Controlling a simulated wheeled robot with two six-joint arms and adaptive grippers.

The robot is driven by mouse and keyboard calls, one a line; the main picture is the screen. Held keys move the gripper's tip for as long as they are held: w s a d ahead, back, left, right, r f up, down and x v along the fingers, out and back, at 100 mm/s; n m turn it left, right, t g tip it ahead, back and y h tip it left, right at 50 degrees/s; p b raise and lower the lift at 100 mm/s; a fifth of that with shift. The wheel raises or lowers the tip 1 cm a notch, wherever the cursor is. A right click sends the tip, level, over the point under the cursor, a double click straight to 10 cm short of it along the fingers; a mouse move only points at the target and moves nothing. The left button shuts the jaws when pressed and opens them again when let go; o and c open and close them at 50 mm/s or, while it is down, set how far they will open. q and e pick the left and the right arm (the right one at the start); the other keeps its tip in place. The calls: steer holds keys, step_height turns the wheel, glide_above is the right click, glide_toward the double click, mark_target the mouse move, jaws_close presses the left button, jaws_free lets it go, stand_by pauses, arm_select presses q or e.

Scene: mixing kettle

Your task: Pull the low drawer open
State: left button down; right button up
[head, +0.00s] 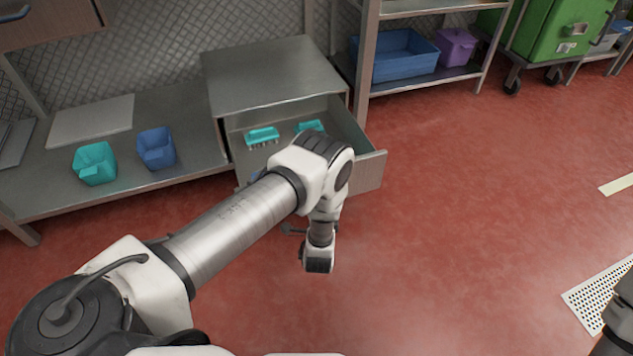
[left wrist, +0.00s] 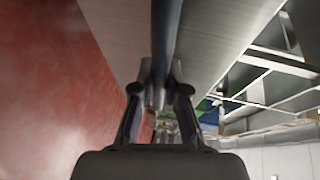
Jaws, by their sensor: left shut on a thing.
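The low drawer (head: 368,172) under the steel cabinet stands pulled out in the head view. Its inside shows, with a teal brush (head: 262,136) and a second teal item (head: 309,126) in it. My left arm crosses in front of the drawer and hides part of its front and its handle. In the left wrist view my left gripper (left wrist: 160,98) is shut on the dark bar handle (left wrist: 166,40), which runs along the pale drawer front (left wrist: 225,35). My right gripper is not visible.
A steel bench (head: 195,180) on the left holds a teal bin (head: 95,163), a blue bin (head: 156,148) and a flat board (head: 92,120). A rack with a blue tub (head: 395,55) stands behind at right.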

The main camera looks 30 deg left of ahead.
arm_select(q)
steer(key=shift+s+d, duration=1)
steer(key=shift+d, duration=0.15)
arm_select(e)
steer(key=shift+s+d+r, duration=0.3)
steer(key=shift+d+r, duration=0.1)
arm_select(q)
steer(key=c, duration=1.2)
jaws_free()
steer(key=v, duration=1.2)
steer(key=shift+a, duration=0.1)
